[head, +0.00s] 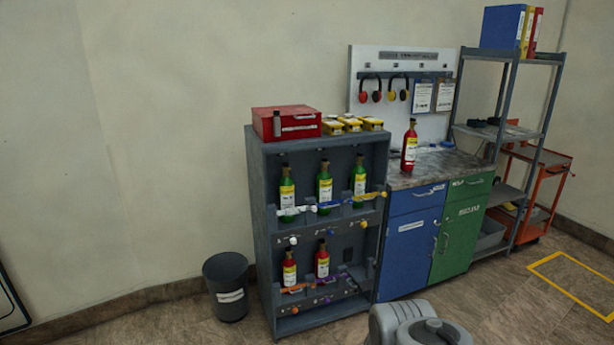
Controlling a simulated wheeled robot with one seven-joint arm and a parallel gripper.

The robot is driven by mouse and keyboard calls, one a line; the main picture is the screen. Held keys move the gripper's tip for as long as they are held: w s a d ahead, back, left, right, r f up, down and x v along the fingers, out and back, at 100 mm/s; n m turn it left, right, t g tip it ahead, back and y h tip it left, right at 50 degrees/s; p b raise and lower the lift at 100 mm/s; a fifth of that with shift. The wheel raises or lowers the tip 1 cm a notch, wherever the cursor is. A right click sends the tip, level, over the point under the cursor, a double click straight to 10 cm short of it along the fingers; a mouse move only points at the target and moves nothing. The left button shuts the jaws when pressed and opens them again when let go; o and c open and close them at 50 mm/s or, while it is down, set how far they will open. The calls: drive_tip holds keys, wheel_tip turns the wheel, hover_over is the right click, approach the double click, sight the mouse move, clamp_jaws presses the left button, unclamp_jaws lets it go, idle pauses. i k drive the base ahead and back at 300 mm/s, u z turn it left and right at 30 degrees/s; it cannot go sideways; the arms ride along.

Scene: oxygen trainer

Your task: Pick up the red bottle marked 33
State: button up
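Three red bottles with yellow and white labels show in the head view. One red bottle (409,151) stands upright on the worktop of the blue and green cabinet. Two more, a left red bottle (289,270) and a right red bottle (321,262), stand in the lower shelf of the grey rack (257,215). The label numbers are too small to read, so I cannot tell which bottle is marked 33. Part of my own grey arm shows at the bottom edge. My gripper is not in view.
Three green bottles (324,188) stand on the rack's upper shelf. Coloured levers cross the shelf fronts. A red toolbox (287,123) and yellow boxes (350,124) sit on top. A dark bin (228,287) stands left of the rack. The floor at front left is clear.

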sight(407, 164)
drive_tip(key=i, duration=1.45)
drive_tip(key=z, duration=1.6)
drive_tip(key=i, duration=1.85)
drive_tip(key=u, duration=2.55)
